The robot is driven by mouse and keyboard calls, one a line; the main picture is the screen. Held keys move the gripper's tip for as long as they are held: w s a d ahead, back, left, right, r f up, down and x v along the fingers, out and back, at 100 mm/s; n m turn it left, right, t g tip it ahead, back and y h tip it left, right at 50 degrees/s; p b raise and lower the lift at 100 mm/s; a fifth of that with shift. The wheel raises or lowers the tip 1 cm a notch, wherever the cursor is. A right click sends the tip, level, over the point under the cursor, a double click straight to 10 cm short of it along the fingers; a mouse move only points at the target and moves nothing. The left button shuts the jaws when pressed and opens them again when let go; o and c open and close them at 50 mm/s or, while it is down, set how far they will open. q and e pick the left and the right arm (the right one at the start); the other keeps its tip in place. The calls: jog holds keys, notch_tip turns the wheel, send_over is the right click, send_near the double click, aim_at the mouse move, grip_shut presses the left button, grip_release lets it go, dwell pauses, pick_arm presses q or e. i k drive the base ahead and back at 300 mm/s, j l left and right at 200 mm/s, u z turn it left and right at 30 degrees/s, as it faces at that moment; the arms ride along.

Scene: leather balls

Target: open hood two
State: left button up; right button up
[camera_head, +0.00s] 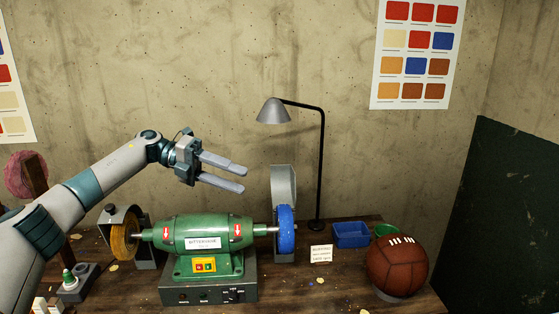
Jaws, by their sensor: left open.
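A green buffing machine (205,235) stands on the bench with a wheel at each end. The blue wheel (286,230) is at its right end. A grey metal hood (284,182) stands upright above and behind that wheel, leaving the wheel's front and top exposed. The orange-yellow wheel (124,238) at the left end has a grey hood (122,214) around its top and sides. No label shows which hood is number two. My left gripper (243,179) is open and empty, above the machine, fingers pointing right toward the upright hood but apart from it. My right gripper is out of view.
A brown leather ball (397,265) rests at the bench's right. A black lamp (321,160) stands behind the machine. Air around my left gripper is clear.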

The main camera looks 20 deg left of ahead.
aim_at(283, 181)
jog(key=i+j, duration=0.3)
jog(key=i, duration=0.15)
jog(key=i+j, duration=0.3)
jog(key=i, duration=0.2)
jog(key=i+j, duration=0.25)
jog(key=i, duration=0.2)
